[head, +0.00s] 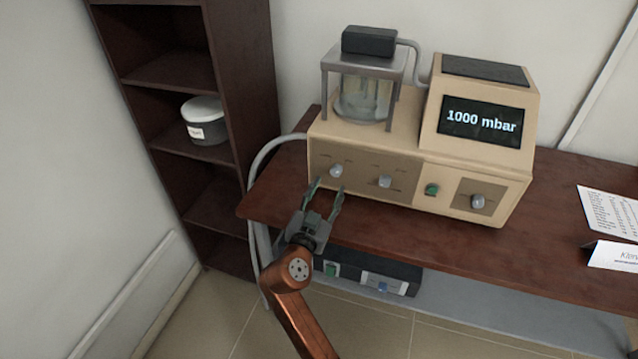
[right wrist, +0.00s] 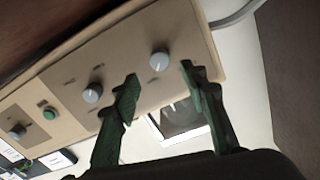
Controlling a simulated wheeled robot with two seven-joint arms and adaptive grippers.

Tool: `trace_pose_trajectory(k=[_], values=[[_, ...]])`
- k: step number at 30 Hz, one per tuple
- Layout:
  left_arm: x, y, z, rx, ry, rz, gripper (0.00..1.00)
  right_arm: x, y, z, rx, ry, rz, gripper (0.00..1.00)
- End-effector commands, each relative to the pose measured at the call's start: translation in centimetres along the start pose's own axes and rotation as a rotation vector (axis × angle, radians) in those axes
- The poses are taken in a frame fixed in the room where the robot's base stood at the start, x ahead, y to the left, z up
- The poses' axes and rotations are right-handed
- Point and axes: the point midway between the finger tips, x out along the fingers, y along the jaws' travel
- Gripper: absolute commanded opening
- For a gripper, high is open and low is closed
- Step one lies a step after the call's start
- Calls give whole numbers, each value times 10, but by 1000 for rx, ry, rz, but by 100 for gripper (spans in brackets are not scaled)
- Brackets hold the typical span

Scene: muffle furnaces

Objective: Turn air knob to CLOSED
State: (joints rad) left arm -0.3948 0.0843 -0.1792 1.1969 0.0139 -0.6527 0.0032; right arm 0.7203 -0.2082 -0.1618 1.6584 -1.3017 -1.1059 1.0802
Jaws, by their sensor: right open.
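A beige device (head: 375,205) on the table has a grey knob (head: 336,171) at the left of its front panel. A second grey knob (head: 385,182) sits to its right, and a third knob (head: 478,201) is at the far right. The labels are too small to read, so I cannot tell which is the air knob. My right gripper (head: 329,185) is open and empty in front of the leftmost knob. In the right wrist view, that knob (right wrist: 160,60) appears between and beyond the fingertips (right wrist: 159,72), apparently untouched. My left gripper is out of view.
A green button (head: 431,189) lies between the second and third knobs. The display (head: 480,121) reads 1000 mbar. A glass vessel (head: 362,98) stands on the device's left part. A dark shelf (head: 255,80) with a white-lidded jar (head: 205,120) stands left. Papers (head: 612,212) lie at right.

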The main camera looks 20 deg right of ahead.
Motion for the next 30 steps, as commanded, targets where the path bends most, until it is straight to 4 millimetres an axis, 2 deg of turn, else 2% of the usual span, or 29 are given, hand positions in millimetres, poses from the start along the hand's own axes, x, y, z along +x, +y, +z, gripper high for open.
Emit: trace_pose_trajectory(k=[6, 12, 23, 30], values=[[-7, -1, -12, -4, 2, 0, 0, 37, 1, 0, -5, 2, 1, 40], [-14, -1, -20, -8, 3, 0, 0, 58, 1, 1, -5, 0, 0, 40], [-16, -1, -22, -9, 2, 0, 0, 63, 1, 0, -5, -2, 0, 40], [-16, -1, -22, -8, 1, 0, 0, 63, 1, 0, -5, -2, 0, 24]])
